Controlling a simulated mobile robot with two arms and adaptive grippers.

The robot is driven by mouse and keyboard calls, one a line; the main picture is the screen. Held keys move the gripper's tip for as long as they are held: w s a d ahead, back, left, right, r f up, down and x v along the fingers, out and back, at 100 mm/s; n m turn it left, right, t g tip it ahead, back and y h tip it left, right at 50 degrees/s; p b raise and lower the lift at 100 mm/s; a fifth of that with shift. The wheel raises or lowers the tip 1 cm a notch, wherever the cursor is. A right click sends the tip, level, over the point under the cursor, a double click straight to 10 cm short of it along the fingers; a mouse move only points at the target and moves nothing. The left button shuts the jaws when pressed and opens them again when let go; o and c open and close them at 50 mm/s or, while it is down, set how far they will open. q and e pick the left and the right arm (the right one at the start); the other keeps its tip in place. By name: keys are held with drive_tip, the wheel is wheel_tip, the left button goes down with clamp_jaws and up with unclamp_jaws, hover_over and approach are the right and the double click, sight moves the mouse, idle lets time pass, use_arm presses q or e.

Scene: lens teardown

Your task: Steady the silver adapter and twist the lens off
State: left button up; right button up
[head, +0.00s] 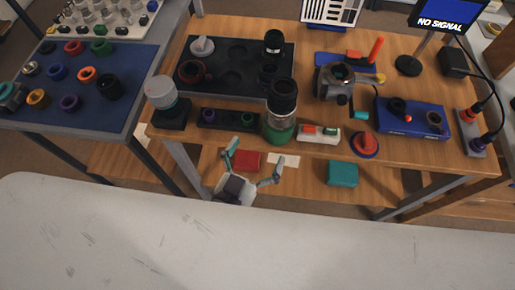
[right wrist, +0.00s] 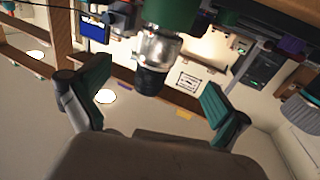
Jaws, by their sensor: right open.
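A black lens (head: 283,96) stands upright near the front edge of the wooden table. Below it is the silver adapter (head: 280,120), on a green base (head: 279,136). In the right wrist view the scene appears upside down: the green base (right wrist: 172,12), silver adapter (right wrist: 158,47) and black lens (right wrist: 150,83) show in line between the fingers. My right gripper (head: 254,156) is open and empty, in front of the table edge and left of the lens in the head view. It also shows in the right wrist view (right wrist: 158,77). My left gripper is out of view.
A black tray (head: 226,93) lies behind, left of the lens. A camera body (head: 335,82) and blue box (head: 412,119) are farther right. A grey jar-like object (head: 160,92) stands at left.

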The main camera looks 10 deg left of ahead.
sight(275, 120)
drive_tip(key=x, duration=1.2)
drive_tip(key=shift+d+r, duration=0.1)
drive_tip(key=shift+r, duration=0.05)
drive_tip(key=shift+s, duration=0.1)
drive_tip(key=c, duration=1.6)
drive_tip(key=o, duration=1.6)
